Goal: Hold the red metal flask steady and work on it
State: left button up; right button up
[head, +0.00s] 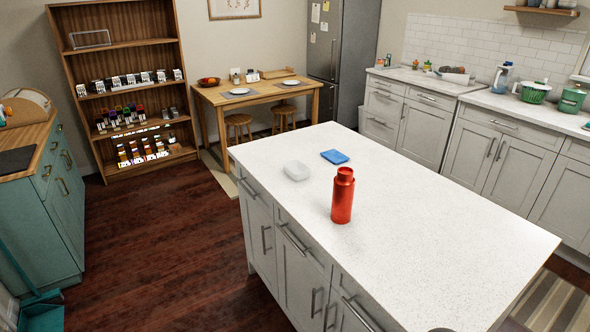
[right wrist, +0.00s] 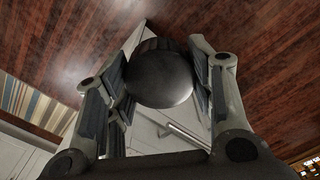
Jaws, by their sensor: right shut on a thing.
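The red metal flask (head: 342,198) stands upright on the white island counter, and its neck looks red and bare at the top. No gripper touches it. My right gripper (right wrist: 161,62) is shut on a dark, round, smooth thing (right wrist: 160,80), held between its two fingers; it may be a cap, but I cannot tell for sure. In the right wrist view the held thing is over the floor and cabinet fronts, away from the flask. My left gripper is not in view.
The counter's near right part is clear. A shelf (head: 120,45) and a wooden table (head: 262,95) stand at the back.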

aim_at(344, 183)
jog(key=i+j, duration=0.2)
jog(key=i+j+z, duration=0.15)
jog(key=j, duration=0.25)
jog(key=i+j, duration=0.2)
jog(key=j, duration=0.15)
jog(key=i+j+z, duration=0.15)
jog(key=i+j, duration=0.2)
jog(key=j, duration=0.3)
jog(key=z, duration=0.05)
